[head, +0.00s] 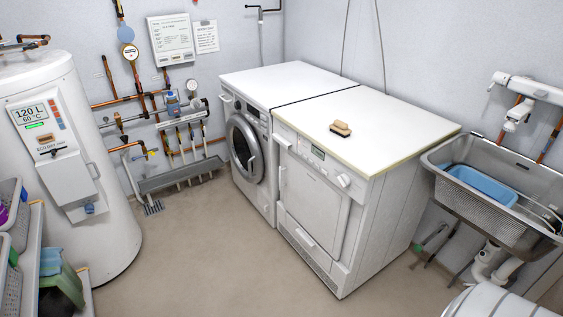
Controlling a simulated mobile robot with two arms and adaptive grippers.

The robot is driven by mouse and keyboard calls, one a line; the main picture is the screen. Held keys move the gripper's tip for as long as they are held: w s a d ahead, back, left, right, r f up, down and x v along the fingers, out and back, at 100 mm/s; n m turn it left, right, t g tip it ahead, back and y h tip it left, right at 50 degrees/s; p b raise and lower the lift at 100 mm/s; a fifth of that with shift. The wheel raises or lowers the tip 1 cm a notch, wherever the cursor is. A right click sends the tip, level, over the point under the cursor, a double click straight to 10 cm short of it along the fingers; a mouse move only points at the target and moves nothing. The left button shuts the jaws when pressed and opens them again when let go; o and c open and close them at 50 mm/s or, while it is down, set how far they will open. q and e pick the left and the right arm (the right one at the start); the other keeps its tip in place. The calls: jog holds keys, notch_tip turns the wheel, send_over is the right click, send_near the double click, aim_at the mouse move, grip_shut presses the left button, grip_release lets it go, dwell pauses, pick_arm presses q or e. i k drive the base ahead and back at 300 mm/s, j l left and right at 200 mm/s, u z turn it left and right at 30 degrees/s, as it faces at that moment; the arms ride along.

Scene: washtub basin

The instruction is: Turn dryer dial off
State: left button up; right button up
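The dryer (312,190) is the nearer of two white machines standing side by side, with a plain white door. Its round white dial (344,181) sits at the right end of the front control panel, right of a small greenish display (318,152). The dial's pointer setting is too small to read. Neither of my grippers shows in the head view.
A front-loading washing machine (247,150) stands left of the dryer. A brush (341,129) lies on the dryer's top. A metal basin (487,205) with a blue tub (482,184) is at right. A water heater (75,170) stands at left. The floor before the machines (210,255) is clear.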

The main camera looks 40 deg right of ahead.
aim_at(344, 179)
jog(key=i+j+z, duration=0.1)
jog(key=i+z, duration=0.25)
jog(key=i, duration=0.2)
jog(key=i+j+z, duration=0.35)
jog(key=i, duration=0.15)
jog(key=i+j+z, duration=0.35)
jog(key=i, duration=0.15)
